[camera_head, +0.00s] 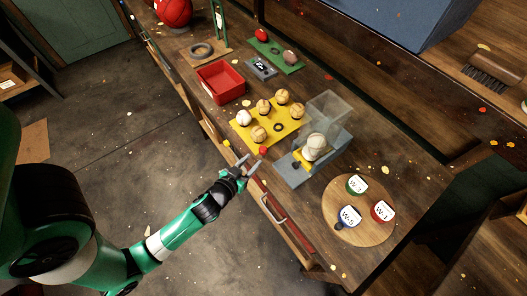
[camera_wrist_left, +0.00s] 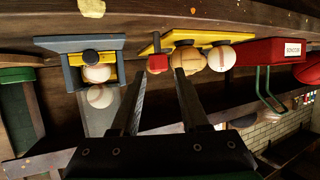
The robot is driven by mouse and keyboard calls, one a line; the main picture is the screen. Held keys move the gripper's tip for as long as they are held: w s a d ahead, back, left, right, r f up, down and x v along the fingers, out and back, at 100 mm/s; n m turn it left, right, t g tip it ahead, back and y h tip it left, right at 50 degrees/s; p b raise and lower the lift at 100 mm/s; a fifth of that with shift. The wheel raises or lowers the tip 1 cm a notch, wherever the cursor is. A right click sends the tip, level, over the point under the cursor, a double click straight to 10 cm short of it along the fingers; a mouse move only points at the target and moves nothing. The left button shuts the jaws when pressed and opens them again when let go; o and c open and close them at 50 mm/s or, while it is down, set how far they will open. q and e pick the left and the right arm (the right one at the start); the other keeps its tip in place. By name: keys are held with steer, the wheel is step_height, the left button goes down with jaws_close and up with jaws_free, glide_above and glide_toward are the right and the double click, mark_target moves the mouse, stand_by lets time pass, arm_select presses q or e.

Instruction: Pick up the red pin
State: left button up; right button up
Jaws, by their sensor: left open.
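A small red pin (camera_head: 263,150) stands at the near corner of the yellow board (camera_head: 243,130), close to the bench's front edge. In the left wrist view the red pin (camera_wrist_left: 157,64) shows between and beyond my fingertips, beside the yellow board (camera_wrist_left: 205,38). My left gripper (camera_head: 249,165) is open and empty, just short of the pin on its front side. Its two dark fingers (camera_wrist_left: 158,78) are spread apart in the wrist view. Contact with the pin cannot be seen. My right gripper is in neither view.
Several pale balls (camera_head: 283,96) rest on the yellow board. A blue-grey stand (camera_head: 297,177) with a ball and a clear box (camera_head: 328,112) is right of the pin. A red bin (camera_head: 220,82) lies behind left. A round wooden board (camera_head: 360,228) holds labelled jars. Floor in front is open.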

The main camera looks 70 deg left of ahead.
mark_target(261, 153)
arm_select(q)
steer(key=x, duration=0.8)
steer(key=shift+w+r, duration=0.15)
steer(key=shift+w, duration=0.1)
jaws_close()
